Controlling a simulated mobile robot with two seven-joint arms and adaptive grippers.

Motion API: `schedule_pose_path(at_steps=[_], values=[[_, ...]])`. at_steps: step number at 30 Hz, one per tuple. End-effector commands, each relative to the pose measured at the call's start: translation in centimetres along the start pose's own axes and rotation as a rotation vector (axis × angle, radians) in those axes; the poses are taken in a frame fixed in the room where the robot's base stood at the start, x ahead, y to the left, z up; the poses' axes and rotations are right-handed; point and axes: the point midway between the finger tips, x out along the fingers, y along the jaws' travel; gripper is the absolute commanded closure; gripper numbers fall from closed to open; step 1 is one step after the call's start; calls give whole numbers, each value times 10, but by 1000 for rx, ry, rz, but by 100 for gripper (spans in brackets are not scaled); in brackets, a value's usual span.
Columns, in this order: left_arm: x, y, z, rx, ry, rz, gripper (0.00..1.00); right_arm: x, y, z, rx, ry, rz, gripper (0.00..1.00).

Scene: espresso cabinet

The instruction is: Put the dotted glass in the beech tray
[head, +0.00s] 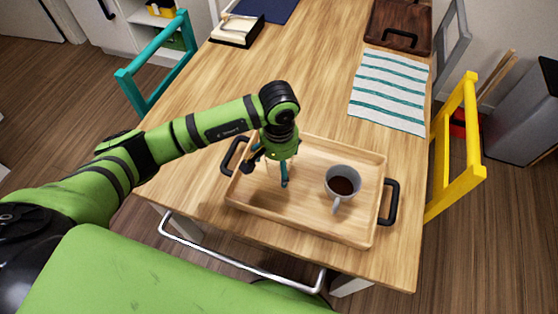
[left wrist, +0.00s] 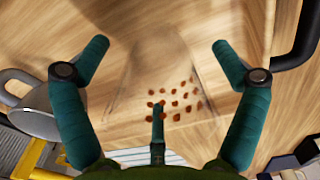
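The dotted glass (left wrist: 175,104) is clear with rust-brown dots. In the left wrist view it shows between the fingers of my left gripper (left wrist: 158,50), with wood behind it. The fingers are spread wide, with a gap between the tips. In the head view my left gripper (head: 268,174) points down over the left part of the beech tray (head: 310,218). The glass is hard to make out there, partly hidden by the gripper. I cannot tell whether its base touches the tray floor. My right gripper is not in view.
A grey mug (head: 341,184) of dark liquid stands in the tray's right half. The tray has black handles (head: 390,201). A striped cloth (head: 390,90), a dark wooden tray (head: 400,22) and a box-like holder (head: 237,29) lie farther back. The table's middle is clear.

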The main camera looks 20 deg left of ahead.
Motion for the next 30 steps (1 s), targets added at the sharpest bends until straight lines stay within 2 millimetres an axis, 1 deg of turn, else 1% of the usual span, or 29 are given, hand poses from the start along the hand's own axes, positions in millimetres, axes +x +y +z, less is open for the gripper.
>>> schedule_pose_path(at_steps=[6, 8, 10, 14, 18, 24, 27, 30], values=[[-1, 0, 0, -1, 0, 0, 4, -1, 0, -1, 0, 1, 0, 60], [-3, 0, -1, -1, 2, 0, 4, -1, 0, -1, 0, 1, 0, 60], [-10, 0, -1, 1, 4, 1, 4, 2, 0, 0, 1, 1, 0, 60], [-33, 0, -2, 0, 8, 0, 4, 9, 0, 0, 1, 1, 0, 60], [-64, 0, -2, 1, 9, 1, 4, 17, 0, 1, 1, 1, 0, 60], [-101, 0, -1, 0, 5, 0, 4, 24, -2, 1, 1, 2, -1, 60], [-113, 0, -1, -1, 2, 0, 4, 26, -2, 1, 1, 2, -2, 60], [-119, 0, 0, 0, 1, 0, 4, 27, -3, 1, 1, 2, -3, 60]])
